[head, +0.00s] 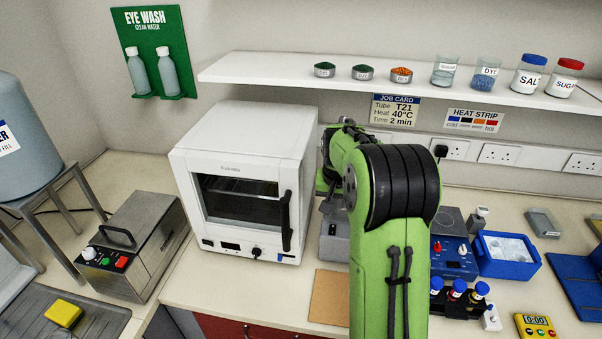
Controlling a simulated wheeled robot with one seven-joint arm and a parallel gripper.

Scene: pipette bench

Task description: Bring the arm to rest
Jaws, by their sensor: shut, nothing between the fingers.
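My green arm (388,285) rises from the bottom edge in the head view, right of the middle. It bends at a large black joint (400,185) and reaches away from me, beside the white oven. Smaller green and black links (334,150) show behind and left of that joint. My gripper is not visible; the arm hides whatever lies behind it. No other task object shows.
The white oven (245,133) stands close left of my arm. A shelf (285,70) with jars and dishes runs behind. A blue device (452,262), a vial rack and a blue ice box (508,268) stand right. A brown board (328,297) lies left of the arm.

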